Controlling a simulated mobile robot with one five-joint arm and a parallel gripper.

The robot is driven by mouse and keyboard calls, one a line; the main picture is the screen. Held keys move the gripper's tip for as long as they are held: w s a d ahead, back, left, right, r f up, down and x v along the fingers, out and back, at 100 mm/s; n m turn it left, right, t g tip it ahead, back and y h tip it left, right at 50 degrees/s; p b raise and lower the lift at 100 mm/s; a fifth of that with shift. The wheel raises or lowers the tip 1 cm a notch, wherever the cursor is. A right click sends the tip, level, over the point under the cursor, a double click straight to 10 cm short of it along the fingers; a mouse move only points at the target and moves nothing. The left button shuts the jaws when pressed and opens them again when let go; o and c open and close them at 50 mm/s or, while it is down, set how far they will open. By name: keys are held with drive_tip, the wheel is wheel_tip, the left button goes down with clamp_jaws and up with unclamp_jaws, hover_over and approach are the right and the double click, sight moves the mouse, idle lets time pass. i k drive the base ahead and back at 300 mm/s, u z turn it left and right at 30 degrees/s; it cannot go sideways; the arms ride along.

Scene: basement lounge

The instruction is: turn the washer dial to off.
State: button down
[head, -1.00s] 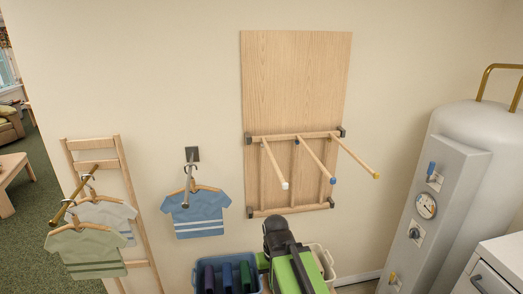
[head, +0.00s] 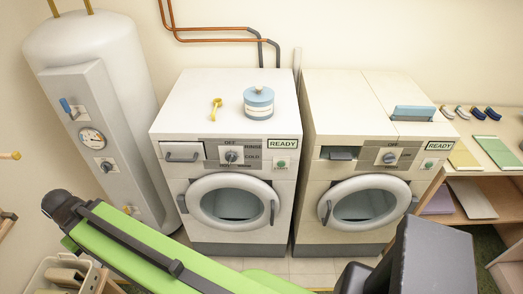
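The left white machine (head: 171,112) has a drawer (head: 182,152), a round door and a panel lettered OFF, RINSE and COLD, with other words too small to read. Its grey dial (head: 231,156) sits on that panel, with OFF above it. The way the dial points is too small to tell surely. The cream machine on the right (head: 318,105) also has a dial (head: 389,158) under an OFF label. Both machines show READY signs. My green arm crosses the lower foreground; no gripper fingers show, and nothing of mine touches either dial.
A water heater (head: 105,120) stands to the left. A wooden shelf (head: 465,205) stands at the right. A strip of tiled floor (head: 305,266) is clear before the machines. A bin (head: 40,284) is at lower left.

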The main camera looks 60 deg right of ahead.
sight(230, 157)
drive_tip(key=z, duration=1.6)
drive_tip(key=k, duration=1.3)
drive_tip(key=i, duration=0.95)
drive_tip(key=z, duration=0.1)
